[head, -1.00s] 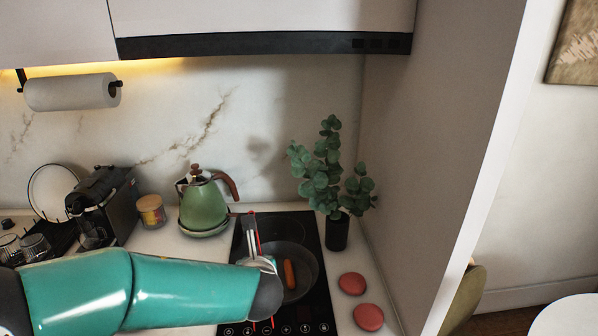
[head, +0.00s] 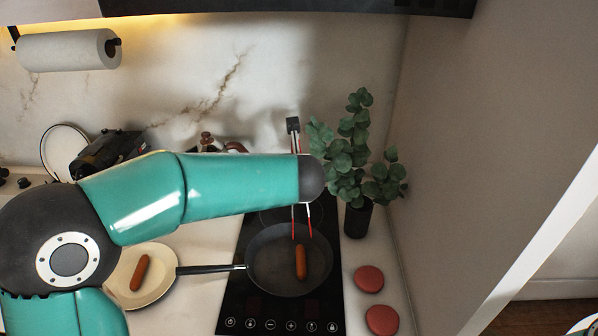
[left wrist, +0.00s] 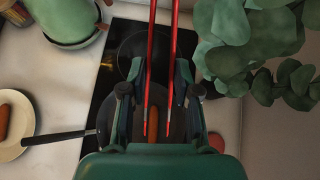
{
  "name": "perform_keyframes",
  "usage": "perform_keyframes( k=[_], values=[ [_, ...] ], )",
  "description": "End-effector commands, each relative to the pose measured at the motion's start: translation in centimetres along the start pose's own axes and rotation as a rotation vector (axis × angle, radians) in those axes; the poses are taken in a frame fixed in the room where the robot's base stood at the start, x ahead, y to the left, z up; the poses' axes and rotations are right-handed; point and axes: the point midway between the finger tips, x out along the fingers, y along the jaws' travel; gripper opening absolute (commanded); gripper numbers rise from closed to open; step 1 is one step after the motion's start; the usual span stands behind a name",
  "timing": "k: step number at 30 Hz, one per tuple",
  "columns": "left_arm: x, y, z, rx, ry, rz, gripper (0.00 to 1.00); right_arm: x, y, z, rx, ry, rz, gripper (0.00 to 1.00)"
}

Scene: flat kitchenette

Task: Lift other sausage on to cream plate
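One brown sausage (head: 301,262) lies in the dark frying pan (head: 262,284) on the hob. Another sausage (head: 140,272) lies on the cream plate (head: 160,283) left of the pan. My right gripper is in no view.
The pan handle (head: 205,269) points left toward the plate. A potted plant (head: 359,214) stands right of the hob. Two red round things (head: 369,279) lie on the counter beside the hob. The green kettle (left wrist: 65,20) is behind, partly hidden by my arm.

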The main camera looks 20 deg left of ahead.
Motion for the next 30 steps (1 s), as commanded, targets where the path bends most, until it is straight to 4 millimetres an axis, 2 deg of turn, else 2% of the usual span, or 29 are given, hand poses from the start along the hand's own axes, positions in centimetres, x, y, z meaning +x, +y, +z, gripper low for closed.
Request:
perform_keyframes(
  k=[11,30],
  values=[
    [1.2,0.1,-1.7,0.000,0.000,0.000,0.27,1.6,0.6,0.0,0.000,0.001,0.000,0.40],
    [5.0,0.6,-6.8,-0.001,-0.001,0.002,0.27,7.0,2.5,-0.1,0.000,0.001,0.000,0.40]
  ],
)
